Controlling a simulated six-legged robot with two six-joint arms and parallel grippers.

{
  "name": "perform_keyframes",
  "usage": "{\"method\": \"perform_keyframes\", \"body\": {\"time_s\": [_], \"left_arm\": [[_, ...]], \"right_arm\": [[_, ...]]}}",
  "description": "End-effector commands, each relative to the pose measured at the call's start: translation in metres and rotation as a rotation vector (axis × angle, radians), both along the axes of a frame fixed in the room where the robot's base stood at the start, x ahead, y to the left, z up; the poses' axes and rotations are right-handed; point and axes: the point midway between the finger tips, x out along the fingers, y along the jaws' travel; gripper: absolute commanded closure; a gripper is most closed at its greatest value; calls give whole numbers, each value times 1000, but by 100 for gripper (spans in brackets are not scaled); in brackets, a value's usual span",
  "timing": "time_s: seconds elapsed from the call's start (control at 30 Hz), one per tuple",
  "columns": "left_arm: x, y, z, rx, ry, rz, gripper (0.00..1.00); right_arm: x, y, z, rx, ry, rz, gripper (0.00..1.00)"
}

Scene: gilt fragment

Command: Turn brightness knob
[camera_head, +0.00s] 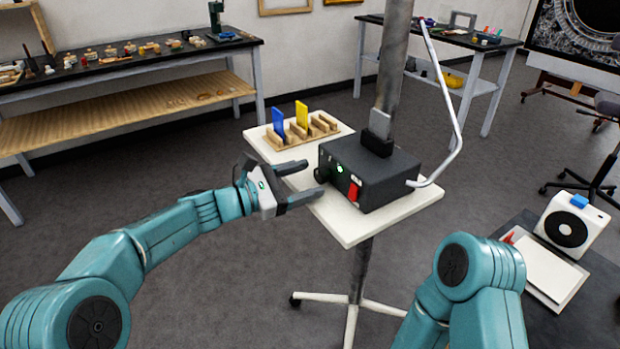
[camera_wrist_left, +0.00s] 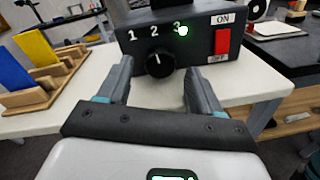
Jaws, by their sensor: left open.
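A black control box (camera_head: 385,185) stands on a small white table. Its round black brightness knob (camera_head: 321,174) is on the front face, left of a lit green light and a red switch. In the left wrist view the knob (camera_wrist_left: 160,64) sits under the printed 1, 2, 3; its pale mark is near the top, and the green light is by the 3. My left gripper (camera_head: 313,178) is open and empty, its fingers pointing at the knob from either side, apparently just short of it. My right arm shows at lower right; its gripper is out of view.
A wooden rack (camera_head: 300,132) with blue and yellow plates stands on the white table (camera_head: 345,228), left of the box. A metal post (camera_head: 393,60) and a bent white rod (camera_head: 445,85) rise by the box. Workbenches stand behind.

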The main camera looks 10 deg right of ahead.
Motion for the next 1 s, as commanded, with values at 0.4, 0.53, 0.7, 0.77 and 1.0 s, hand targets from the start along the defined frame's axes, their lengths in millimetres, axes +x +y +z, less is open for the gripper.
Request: {"method": "perform_keyframes", "body": {"time_s": [0.4, 0.53, 0.7, 0.77, 1.0], "left_arm": [[-29, 105, 3, 0, 0, 5, 35], [-35, 125, 4, 0, -1, 4, 35], [-40, 138, 4, 1, -2, 2, 35], [-40, 140, 4, 0, -1, 1, 35], [-40, 140, 4, 0, -2, 1, 35]], "right_arm": [[0, 0, -3, 0, 0, 0, 57], [0, 0, -3, 0, 0, 0, 57], [0, 0, -3, 0, 0, 0, 57], [0, 0, -3, 0, 0, 0, 57], [0, 0, -3, 0, 0, 0, 57]]}}
